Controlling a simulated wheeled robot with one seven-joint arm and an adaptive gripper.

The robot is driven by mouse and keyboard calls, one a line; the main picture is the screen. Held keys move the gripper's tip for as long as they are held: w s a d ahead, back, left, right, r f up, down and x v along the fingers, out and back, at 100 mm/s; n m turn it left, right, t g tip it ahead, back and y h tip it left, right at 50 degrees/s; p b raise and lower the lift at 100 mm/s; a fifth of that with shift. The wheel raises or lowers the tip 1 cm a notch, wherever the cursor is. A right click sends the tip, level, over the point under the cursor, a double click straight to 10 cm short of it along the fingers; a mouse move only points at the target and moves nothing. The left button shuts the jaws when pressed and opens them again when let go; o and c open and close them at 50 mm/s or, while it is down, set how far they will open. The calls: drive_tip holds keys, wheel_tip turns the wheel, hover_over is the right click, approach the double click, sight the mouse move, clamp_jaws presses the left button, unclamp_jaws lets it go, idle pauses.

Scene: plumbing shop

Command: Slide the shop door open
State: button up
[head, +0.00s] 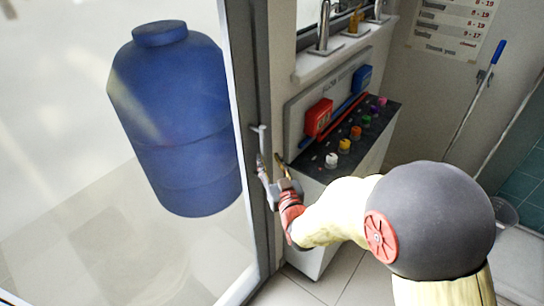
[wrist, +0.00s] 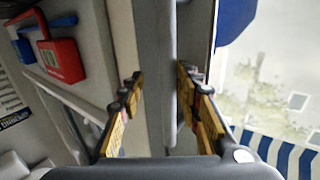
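The shop door (head: 60,215) is a large glass panel at the left of the head view, with a grey upright frame (head: 243,60) at its right edge. A grey vertical handle (head: 262,138) stands out from that frame; its lower part is hidden by my gripper. My gripper (head: 271,162) is at the handle, fingers pointing toward the frame. In the wrist view my gripper (wrist: 160,82) is open, its yellow-and-black fingers apart, with the grey upright and handle bar (wrist: 174,75) between them. I cannot tell whether either finger touches the handle.
A blue tank (head: 180,120) shows through the glass. Right of the door stands a display counter (head: 318,165) with coloured knobs and a red box (head: 318,118), close to my gripper. Taps (head: 325,28) stand on a shelf above. A blue-handled pole (head: 480,85) leans at the right.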

drive_tip(key=shift+w+a+r, duration=0.1)
drive_tip(key=shift+a+r, duration=0.2)
drive_tip(key=shift+a, duration=0.4)
drive_tip(key=shift+r, duration=0.15)
drive_tip(key=shift+w, duration=0.3)
drive_tip(key=shift+w+a, duration=0.2)
drive_tip(key=shift+w, duration=0.15)
drive_tip(key=shift+s, duration=0.1)
drive_tip(key=c, duration=0.9)
